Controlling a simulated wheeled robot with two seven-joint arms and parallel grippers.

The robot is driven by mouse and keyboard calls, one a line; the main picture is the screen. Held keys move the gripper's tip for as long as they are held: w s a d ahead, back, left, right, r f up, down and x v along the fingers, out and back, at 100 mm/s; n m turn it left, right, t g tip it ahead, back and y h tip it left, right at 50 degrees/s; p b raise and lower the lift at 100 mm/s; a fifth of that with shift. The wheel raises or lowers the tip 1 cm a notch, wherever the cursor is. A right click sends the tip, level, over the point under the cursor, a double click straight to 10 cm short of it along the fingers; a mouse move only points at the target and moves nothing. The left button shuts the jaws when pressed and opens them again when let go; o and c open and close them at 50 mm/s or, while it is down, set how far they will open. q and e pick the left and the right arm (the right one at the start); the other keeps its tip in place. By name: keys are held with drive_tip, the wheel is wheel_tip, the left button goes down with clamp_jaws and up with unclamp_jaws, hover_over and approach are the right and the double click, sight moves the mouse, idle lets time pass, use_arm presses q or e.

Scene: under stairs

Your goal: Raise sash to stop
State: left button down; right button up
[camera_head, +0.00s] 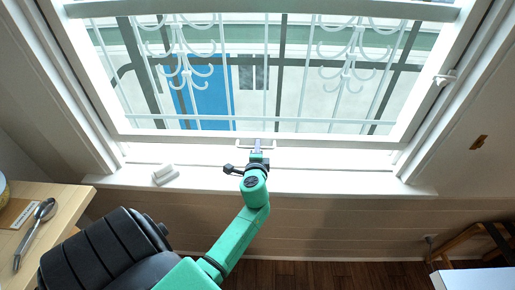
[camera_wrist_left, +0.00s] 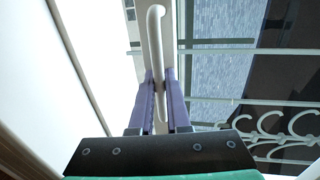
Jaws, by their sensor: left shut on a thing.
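The white window sash (camera_head: 200,137) spans the middle of the head view, with its bottom rail just above the white sill (camera_head: 330,182). A white bar handle (camera_head: 242,143) sits on that rail near its centre. My left gripper (camera_head: 257,147) reaches up to the handle from below. In the left wrist view, the purple fingers of my left gripper (camera_wrist_left: 163,100) are closed around the white handle (camera_wrist_left: 155,40). Any gap under the rail is hard to judge from this steep angle. My right gripper is not in view.
A small white object (camera_head: 165,174) lies on the sill to the left. A white latch (camera_head: 445,77) is on the right frame. White ironwork (camera_head: 185,65) stands outside the glass.

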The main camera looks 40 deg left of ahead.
use_arm(q)
drive_tip(key=c, duration=0.9)
unclamp_jaws()
drive_tip(key=shift+r, duration=0.1)
drive_tip(key=shift+s+d, duration=0.1)
drive_tip(key=b+v, duration=0.2)
drive_tip(key=v, duration=1.2)
drive_tip(key=shift+s+b, duration=0.15)
drive_tip(key=shift+b, duration=0.25)
drive_tip(key=shift+d, duration=0.1)
